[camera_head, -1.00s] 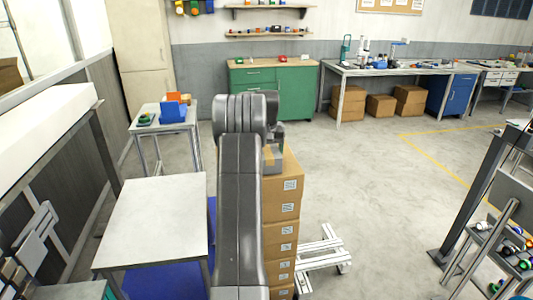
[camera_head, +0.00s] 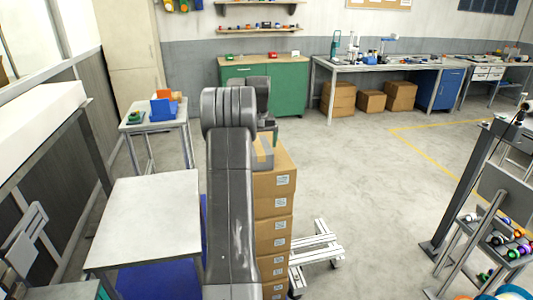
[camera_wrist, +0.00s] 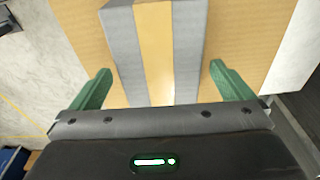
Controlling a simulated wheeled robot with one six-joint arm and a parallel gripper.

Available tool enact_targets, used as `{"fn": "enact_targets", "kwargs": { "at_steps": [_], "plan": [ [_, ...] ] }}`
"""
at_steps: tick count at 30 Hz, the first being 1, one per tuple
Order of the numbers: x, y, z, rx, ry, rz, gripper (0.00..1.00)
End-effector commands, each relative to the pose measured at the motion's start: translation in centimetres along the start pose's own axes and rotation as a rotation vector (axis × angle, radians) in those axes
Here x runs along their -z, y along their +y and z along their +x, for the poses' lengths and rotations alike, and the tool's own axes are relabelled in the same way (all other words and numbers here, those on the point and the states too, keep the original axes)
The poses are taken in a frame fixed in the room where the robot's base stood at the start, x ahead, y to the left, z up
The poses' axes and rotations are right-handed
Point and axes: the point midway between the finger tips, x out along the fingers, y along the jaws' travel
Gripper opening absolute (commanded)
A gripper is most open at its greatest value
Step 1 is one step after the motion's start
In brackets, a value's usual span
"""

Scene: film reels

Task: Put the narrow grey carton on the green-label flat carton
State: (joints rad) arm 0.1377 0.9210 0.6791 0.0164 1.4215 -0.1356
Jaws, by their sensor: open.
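The narrow grey carton (camera_wrist: 155,50) has a tan stripe along its top. In the wrist view it lies between the two green fingers of my gripper (camera_wrist: 160,70), which is open with a gap on both sides. In the head view the grey carton (camera_head: 263,153) sits on top of a stack of brown cartons (camera_head: 272,187), partly hidden by my arm. My gripper (camera_head: 268,130) is just above it there, mostly hidden. The stack's side labels look pale, and I cannot make out a green-label flat carton.
A white-topped table (camera_head: 145,215) stands left of the stack, with a small table (camera_head: 155,124) holding blue and orange items behind it. A metal frame base (camera_head: 315,255) lies right of the stack. A reel rack (camera_head: 495,225) is at far right. Floor between is clear.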

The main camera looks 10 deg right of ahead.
Motion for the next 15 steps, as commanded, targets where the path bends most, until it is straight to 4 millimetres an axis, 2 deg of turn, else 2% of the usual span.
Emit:
{"fn": "enact_targets", "kwargs": {
  "at_steps": [3,9,15],
  "plan": [
    [0.1,0.0,-2.7,-0.001,0.005,0.000,1.00],
    [0.1,0.0,-6.5,0.000,0.003,0.000,1.00],
    [0.1,0.0,-8.4,0.000,0.001,0.000,1.00]
  ]
}}
